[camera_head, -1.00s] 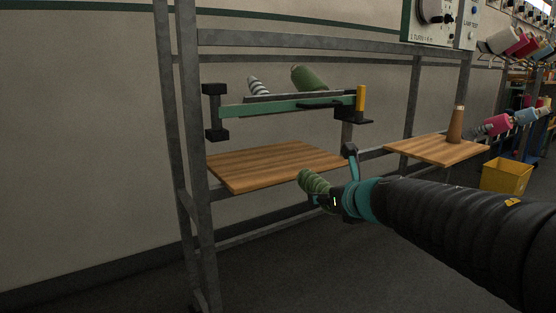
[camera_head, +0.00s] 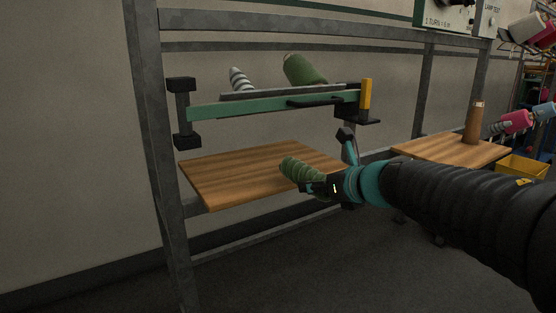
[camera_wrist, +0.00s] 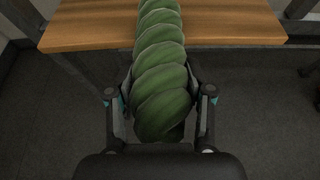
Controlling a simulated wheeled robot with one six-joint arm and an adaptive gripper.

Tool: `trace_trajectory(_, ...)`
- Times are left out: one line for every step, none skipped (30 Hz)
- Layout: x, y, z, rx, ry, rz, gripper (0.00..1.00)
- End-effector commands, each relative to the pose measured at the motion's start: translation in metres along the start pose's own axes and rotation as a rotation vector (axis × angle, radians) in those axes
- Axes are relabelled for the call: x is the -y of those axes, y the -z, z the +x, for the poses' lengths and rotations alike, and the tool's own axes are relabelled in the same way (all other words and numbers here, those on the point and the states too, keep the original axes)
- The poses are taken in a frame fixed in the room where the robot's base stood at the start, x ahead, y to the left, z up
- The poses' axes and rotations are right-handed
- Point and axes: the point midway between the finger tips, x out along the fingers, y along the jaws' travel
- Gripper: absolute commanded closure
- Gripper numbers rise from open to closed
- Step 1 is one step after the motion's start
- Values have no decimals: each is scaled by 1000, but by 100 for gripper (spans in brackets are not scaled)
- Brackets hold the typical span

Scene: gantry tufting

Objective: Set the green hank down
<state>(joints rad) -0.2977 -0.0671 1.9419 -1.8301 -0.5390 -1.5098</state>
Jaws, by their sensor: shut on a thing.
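My gripper (camera_head: 318,187) is shut on the green hank (camera_head: 297,169), a twisted bundle of yarn. In the wrist view the hank (camera_wrist: 161,70) lies between the two fingers (camera_wrist: 160,105) and points away from me, its far part over the wooden shelf board (camera_wrist: 90,28). In the head view the hank is at the front right edge of the wooden board (camera_head: 225,178). I cannot tell whether it touches the board. The board's top is bare.
Above the board is a green bar (camera_head: 240,105) with a yellow block (camera_head: 366,93). A green cone (camera_head: 305,69) and a grey striped piece (camera_head: 239,80) show behind it. A grey post (camera_head: 155,150) stands left.

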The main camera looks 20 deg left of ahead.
Motion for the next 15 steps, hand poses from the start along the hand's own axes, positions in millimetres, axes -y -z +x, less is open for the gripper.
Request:
trace_trajectory(0, -3, 6, -1, -2, 0, 85)
trace_trajectory(0, -5, 10, -1, -2, 0, 85)
trace_trajectory(0, -8, 18, -1, -2, 0, 85)
trace_trajectory(-1, -10, 24, -2, -3, 0, 85)
trace_trajectory(-1, -13, 30, -1, -3, 0, 85)
trace_trajectory(-1, -16, 39, -2, -3, 0, 85)
trace_trajectory(-1, -19, 46, -1, -3, -1, 85)
trace_trajectory(-1, -22, 52, -2, -4, -1, 85)
trace_trajectory(-1, -26, 60, -1, -3, -1, 85)
trace_trajectory(-1, -28, 67, -1, -2, 0, 85)
trace_trajectory(-1, -31, 73, -1, -2, 0, 85)
trace_trajectory(-1, -35, 82, -1, -3, 0, 85)
trace_trajectory(-1, -37, 88, -1, -3, 0, 85)
trace_trajectory(-1, -40, 94, -1, -2, -1, 85)
trace_trajectory(-1, -43, 102, -2, -2, -1, 85)
